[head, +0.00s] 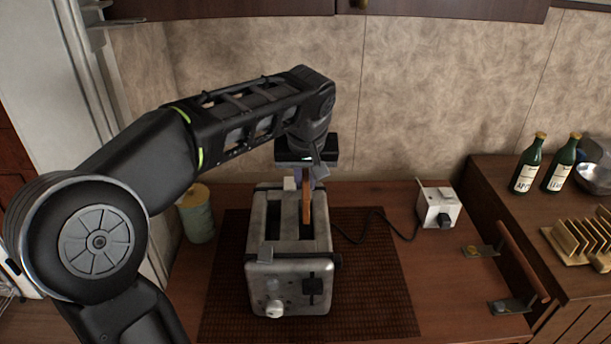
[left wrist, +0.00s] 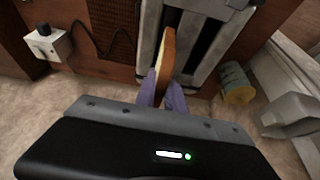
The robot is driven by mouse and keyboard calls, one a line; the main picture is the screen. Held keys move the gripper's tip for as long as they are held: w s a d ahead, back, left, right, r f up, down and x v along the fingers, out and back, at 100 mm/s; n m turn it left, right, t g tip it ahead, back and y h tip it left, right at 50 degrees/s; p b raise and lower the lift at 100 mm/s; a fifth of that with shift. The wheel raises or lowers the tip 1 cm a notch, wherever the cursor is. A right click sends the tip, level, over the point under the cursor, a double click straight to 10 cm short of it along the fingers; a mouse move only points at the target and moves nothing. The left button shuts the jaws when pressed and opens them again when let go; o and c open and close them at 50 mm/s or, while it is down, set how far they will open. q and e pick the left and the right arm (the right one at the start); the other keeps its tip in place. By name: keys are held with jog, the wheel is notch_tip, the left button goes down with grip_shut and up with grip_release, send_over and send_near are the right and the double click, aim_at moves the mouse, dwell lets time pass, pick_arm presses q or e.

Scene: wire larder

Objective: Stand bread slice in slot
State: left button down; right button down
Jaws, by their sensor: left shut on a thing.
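A grey metal toaster (head: 288,275) with two long slots stands on a dark woven mat (head: 375,285). My left gripper (head: 308,178) points down over the far end of the toaster and is shut on a bread slice (head: 306,203). The slice is upright, edge-on, and lined up with the toaster's right slot in the head view. In the left wrist view the slice (left wrist: 166,52) sits between the purple fingers (left wrist: 162,88) over one slot of the toaster (left wrist: 228,14). I cannot tell whether its lower edge is inside the slot. My right gripper is not in view.
A socket box (head: 438,208) with a cord stands to the right, and a pale green canister (head: 197,213) to the left. A tiled wall stands behind.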

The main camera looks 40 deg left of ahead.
aim_at(306, 182)
pick_arm(q)
jog(key=shift+f+b, duration=2.05)
jog(key=shift+f, duration=0.65)
jog(key=c, duration=1.3)
grip_release()
jog(key=shift+c, duration=0.2)
jog(key=shift+r, duration=0.1)
jog(key=v, duration=0.7)
jog(key=shift+s+d+r, duration=0.15)
jog(key=shift+r, duration=0.15)
